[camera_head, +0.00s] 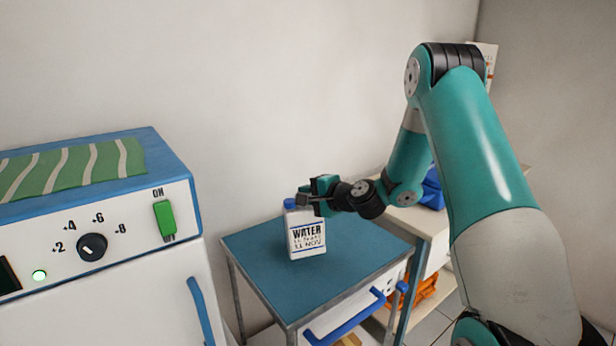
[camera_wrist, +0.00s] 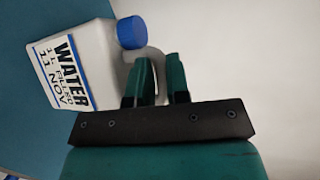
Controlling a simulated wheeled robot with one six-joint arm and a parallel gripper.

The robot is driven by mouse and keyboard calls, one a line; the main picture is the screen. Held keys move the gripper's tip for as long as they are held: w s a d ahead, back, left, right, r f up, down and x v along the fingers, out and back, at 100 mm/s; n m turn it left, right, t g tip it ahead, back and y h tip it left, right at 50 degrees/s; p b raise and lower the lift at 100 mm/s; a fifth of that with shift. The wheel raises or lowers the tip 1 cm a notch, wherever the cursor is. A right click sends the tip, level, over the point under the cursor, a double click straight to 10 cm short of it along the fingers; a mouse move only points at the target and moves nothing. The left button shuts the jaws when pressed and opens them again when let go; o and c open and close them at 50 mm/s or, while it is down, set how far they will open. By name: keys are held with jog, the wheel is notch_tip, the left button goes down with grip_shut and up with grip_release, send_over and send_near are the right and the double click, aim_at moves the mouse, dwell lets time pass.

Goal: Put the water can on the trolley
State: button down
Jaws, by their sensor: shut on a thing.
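The water can (camera_head: 306,235) is white with a blue cap and a label reading WATER. In the head view it is upright at the blue top of the trolley (camera_head: 258,262); I cannot tell whether its base touches the top. My gripper (camera_head: 305,199) is at the can's upper right side, shut on its handle. In the wrist view the can (camera_wrist: 88,65) lies beyond the fingers of my gripper (camera_wrist: 158,80), with its blue cap to the upper left of them. The handle is partly hidden by the fingers.
A white cabinet (camera_head: 110,290) with a blue top, a knob and a green switch stands at left. A shelf unit (camera_head: 425,222) with blue and orange things stands right of the trolley. The wall is close behind. The trolley top is otherwise clear.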

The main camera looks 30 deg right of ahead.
aim_at(306, 209)
jog(key=shift+f, duration=2.1)
jog(key=c, duration=1.1)
grip_release()
jog(key=shift+f, duration=0.1)
jog(key=b+v, duration=0.3)
jog(key=v, duration=0.8)
jog(key=s+a+r+n+g+y, duration=0.2)
jog(key=a+n+g, duration=0.15)
jog(key=a, duration=0.35)
jog(key=s+a+r+n+g+y, duration=0.1)
jog(key=s+a+n+g+y, duration=0.1)
jog(key=a+n, duration=0.4)
jog(key=s+a+r+n+g+y, duration=0.2)
jog(key=a+n, duration=0.1)
jog(key=a, duration=0.5)
jog(key=s+a+r+n+g+h, duration=0.1)
jog(key=s+a+n+g, duration=0.1)
jog(key=s, duration=0.4)
jog(key=s+a+r+n+g+h, duration=0.1)
jog(key=s+a+n+g+h, duration=0.1)
jog(key=s+n, duration=0.3)
jog(key=s+a+r+n+g+h, duration=0.1)
jog(key=s+a+n+g+h, duration=0.1)
jog(key=s, duration=0.6)
jog(key=shift+a+n+g, duration=0.45)
jog(key=shift+a+n, duration=0.3)
jog(key=shift+n, duration=0.3)
